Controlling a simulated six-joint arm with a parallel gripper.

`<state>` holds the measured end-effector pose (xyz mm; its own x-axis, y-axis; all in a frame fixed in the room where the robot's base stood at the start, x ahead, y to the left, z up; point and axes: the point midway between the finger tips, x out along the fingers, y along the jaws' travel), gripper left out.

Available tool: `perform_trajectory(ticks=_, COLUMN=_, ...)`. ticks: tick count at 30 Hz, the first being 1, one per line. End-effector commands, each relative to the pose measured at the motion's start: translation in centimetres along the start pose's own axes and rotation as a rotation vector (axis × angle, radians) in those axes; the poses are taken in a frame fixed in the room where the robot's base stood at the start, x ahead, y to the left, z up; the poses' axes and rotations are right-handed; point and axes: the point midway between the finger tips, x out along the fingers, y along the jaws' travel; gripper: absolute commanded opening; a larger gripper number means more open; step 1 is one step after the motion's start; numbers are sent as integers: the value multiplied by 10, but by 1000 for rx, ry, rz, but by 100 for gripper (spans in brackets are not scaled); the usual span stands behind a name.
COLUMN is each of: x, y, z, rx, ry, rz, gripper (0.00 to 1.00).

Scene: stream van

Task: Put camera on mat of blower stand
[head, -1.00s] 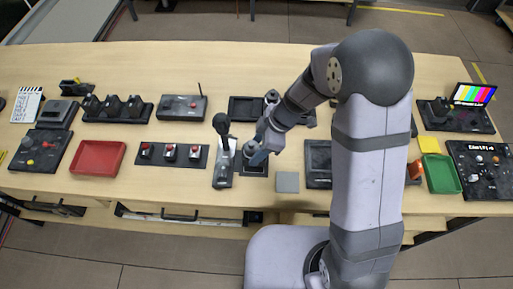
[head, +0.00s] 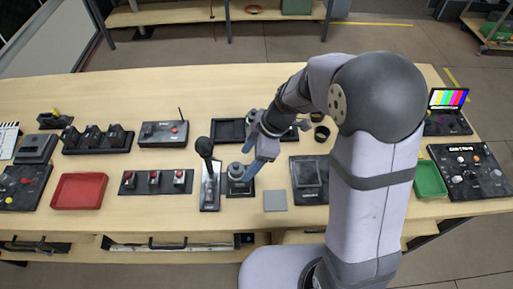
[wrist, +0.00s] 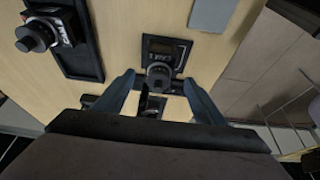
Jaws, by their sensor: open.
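A dark thing with a round, lens-like top (head: 236,170), which seems to be the camera, sits on a small dark mat (head: 241,192). It also shows in the wrist view (wrist: 159,75), between and just beyond my fingertips. Whether the fingers touch the thing, I cannot tell.
A flat grey square (head: 275,201) lies to the right, near the table's front edge. A dark framed panel (head: 308,178) is beyond it. A red tray (head: 80,191) and a row of red-topped buttons (head: 155,181) are to the left. A green tray (head: 430,179) is far right.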

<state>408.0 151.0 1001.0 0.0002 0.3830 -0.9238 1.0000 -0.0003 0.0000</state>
Motion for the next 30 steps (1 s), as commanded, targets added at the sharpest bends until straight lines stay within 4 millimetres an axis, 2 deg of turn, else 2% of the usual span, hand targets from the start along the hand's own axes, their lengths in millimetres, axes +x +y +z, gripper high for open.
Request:
perform_trajectory(ticks=6, x=-36, y=1, z=1, rx=0, ry=0, rz=4, gripper=64)
perform_trajectory(ticks=12, x=-56, y=1, z=0, rx=0, ry=0, rz=2, gripper=64)
perform_trajectory(ticks=24, x=-62, y=-1, z=2, rx=16, ry=-5, rz=-1, gripper=64)
perform_trajectory(ticks=30, x=-62, y=-15, z=18, rx=182, ry=-51, rz=2, gripper=64)
